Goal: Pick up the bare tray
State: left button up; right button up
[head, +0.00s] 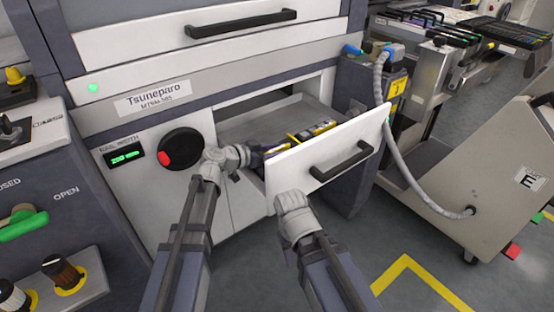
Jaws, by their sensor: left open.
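The drawer (345,150) of the Tsuneparo machine is pulled open, with a grey interior. Inside it lie several slim dark and yellow pieces (318,130). I cannot make out a bare tray for certain among them. My left gripper (272,150) reaches over the drawer's left side, near these pieces; it is open, with its fingers small and partly hidden by the wrist. Whether it touches anything is unclear. My right wrist (293,204) is in front of and below the white drawer front; its fingers are hidden.
A black handle (341,160) sticks out from the drawer front. A red-and-black knob (181,149) sits left of the drawer. A feeder trolley (475,170) with a grey hose (408,176) stands at right. Grey floor with yellow lines is free in front.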

pick_arm(q)
grip_shut()
dwell(0.4)
dwell(1.0)
